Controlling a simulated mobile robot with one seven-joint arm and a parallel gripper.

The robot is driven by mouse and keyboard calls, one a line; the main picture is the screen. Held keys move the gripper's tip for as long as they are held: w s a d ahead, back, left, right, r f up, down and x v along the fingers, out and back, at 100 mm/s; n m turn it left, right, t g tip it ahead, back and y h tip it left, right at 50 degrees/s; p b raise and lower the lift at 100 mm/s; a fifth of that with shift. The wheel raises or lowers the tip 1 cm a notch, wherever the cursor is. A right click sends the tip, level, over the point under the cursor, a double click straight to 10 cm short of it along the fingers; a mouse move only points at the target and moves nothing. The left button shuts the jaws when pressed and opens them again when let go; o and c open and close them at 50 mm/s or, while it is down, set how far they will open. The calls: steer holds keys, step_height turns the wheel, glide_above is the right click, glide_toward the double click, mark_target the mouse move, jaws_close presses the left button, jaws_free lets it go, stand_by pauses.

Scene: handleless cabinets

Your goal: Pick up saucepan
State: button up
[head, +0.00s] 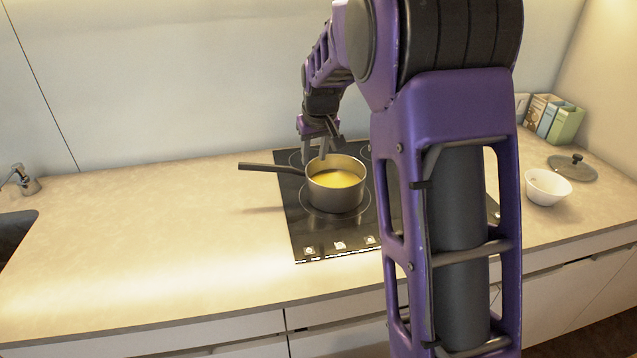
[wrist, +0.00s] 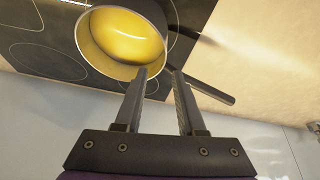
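The grey saucepan (head: 336,197) with yellow contents stands upright on the black cooktop, its long dark handle (head: 270,168) pointing left in the head view. In the wrist view the pan (wrist: 120,45) is at the top, with its handle (wrist: 208,88) running to the lower right. My gripper (head: 318,150) is above the far side of the pan, near where the handle joins. In the wrist view my gripper (wrist: 160,72) is open, with a gap between its two fingers and nothing seen between them. Whether a fingertip touches the rim, I cannot tell.
The cooktop (head: 300,237) is set in a beige counter (head: 150,240), clear to the left up to a sink (head: 14,232) and faucet (head: 24,180). To the right are a white bowl (head: 547,188), a dark lid (head: 573,167) and boxes (head: 553,118). A wall stands behind.

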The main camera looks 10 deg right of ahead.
mark_target(308, 175)
steer(key=x, duration=0.6)
steer(key=shift+w, duration=0.1)
steer(key=x, duration=0.5)
steer(key=shift+a+f, duration=0.2)
steer(key=shift+a, duration=0.15)
jaws_close()
stand_by(0.7)
steer(key=shift+r, duration=0.2)
